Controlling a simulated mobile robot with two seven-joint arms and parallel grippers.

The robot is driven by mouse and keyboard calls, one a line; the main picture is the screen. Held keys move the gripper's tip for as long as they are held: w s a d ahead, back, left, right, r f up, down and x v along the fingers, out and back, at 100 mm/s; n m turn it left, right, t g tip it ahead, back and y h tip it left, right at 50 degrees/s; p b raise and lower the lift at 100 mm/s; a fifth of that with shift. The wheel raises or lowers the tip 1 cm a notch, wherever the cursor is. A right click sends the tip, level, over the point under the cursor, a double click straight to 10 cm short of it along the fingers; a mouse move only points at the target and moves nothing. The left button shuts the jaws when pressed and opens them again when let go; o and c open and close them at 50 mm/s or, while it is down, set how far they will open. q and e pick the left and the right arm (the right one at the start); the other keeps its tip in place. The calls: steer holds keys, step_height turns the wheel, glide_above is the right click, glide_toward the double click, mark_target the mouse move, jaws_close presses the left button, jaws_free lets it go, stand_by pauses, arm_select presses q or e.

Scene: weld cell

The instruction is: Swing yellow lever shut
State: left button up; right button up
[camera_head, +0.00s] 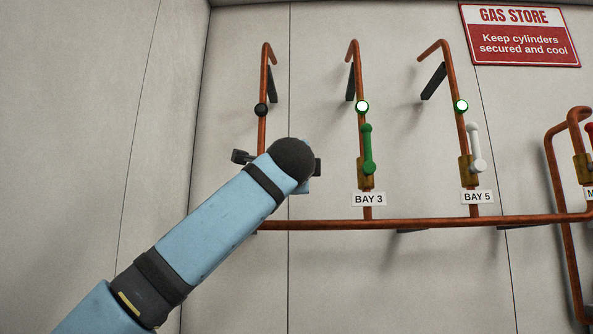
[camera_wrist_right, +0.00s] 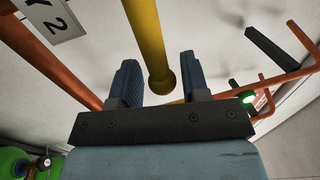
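The yellow lever (camera_wrist_right: 148,40) runs down from the top of the right wrist view, its round end showing between the fingers of my right gripper (camera_wrist_right: 158,62). The gripper is open, with a finger on each side of the lever and visible gaps; I see no clamping. In the head view one blue arm of mine reaches up from the lower left to the leftmost pipe. Its place fits the right wrist view. Its rounded wrist hides that pipe's valve and most of the gripper, and no yellow shows there. My other gripper is not in view.
The BAY 3 green lever (camera_head: 368,150) and BAY 5 white lever (camera_head: 474,148) stand upright close to the right, under lit green lamps. The leftmost lamp (camera_head: 261,109) is dark. A copper manifold pipe (camera_head: 420,222) runs below. The left wall (camera_head: 90,120) is bare.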

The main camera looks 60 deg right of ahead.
steer(key=shift+s+a+f, duration=0.15)
steer(key=shift+s+a, duration=0.05)
steer(key=shift+a, duration=0.25)
steer(key=b+v, duration=0.3)
steer(key=v, duration=1)
steer(key=shift+d, duration=0.1)
